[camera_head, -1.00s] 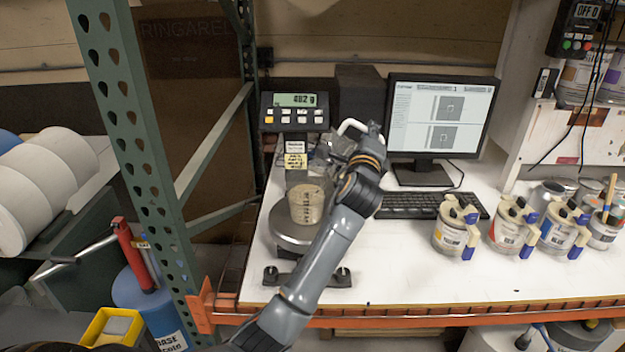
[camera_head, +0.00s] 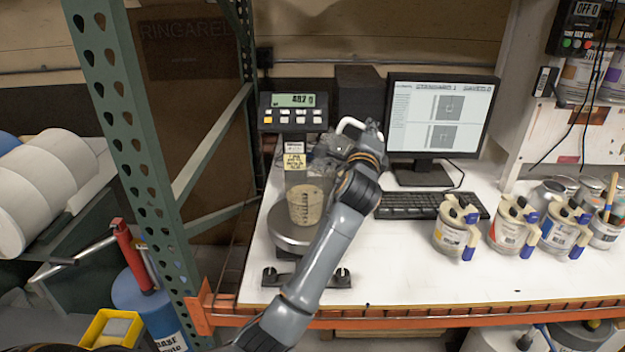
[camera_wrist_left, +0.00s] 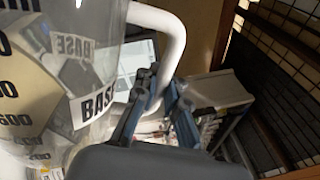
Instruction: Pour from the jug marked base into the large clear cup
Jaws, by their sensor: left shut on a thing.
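The large clear cup (camera_head: 304,206) stands on the round scale plate (camera_head: 284,233); it holds beige contents. My left gripper (camera_head: 362,138) is above and to the right of the cup. It is shut on the white handle (camera_wrist_left: 168,38) of the clear jug marked base (camera_wrist_left: 98,103). The jug has volume marks and pale contents inside. In the head view the jug (camera_head: 325,152) is partly hidden by my gripper and seems tilted above the cup. I cannot see a stream clearly. My right gripper is out of view.
The scale display (camera_head: 294,108) is lit behind the cup. A monitor (camera_head: 440,115) and keyboard (camera_head: 415,205) stand to the right. Several labelled cans with clamps (camera_head: 455,232) line the right side. A green post (camera_head: 130,130) stands at the left. The front table is mostly clear.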

